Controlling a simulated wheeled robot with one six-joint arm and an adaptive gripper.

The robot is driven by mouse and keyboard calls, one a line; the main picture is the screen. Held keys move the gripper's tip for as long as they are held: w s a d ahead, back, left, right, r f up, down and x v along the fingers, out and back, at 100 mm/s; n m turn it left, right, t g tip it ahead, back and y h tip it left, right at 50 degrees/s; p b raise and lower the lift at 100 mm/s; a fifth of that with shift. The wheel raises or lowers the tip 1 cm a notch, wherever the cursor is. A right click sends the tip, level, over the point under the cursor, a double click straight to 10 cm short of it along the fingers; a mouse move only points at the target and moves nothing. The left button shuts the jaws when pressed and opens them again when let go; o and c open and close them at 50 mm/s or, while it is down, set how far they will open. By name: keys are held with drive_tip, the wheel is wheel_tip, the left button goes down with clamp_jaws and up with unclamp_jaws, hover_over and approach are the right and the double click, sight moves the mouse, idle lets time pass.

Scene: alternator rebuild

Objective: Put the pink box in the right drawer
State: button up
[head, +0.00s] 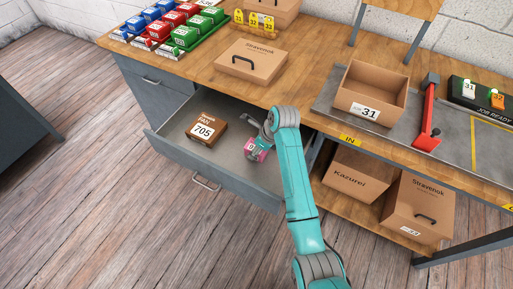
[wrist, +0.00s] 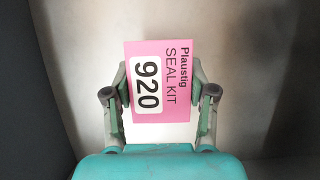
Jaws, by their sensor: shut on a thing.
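The pink box (wrist: 158,85) is labelled "Plaustig SEAL KIT 920" in the wrist view. My gripper (wrist: 160,92) is shut on it, with one finger on each side. In the head view the pink box (head: 256,151) shows below my gripper (head: 263,136), partly hidden by it. Box and gripper are over the inside of the open grey drawer (head: 168,149). I cannot tell whether the box touches the drawer floor.
The wooden bench (head: 200,82) stands behind the drawer, with a lidded carton (head: 250,62), coloured bins (head: 170,25) and an open carton (head: 370,92) marked 31 on it. A red tool (head: 427,115) stands at the right. Cartons (head: 418,208) fill the lower shelf.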

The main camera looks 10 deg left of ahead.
drive_tip(key=shift+f, duration=0.15)
drive_tip(key=o, duration=1.1)
drive_tip(key=shift+o, duration=0.2)
drive_tip(key=v, duration=1.2)
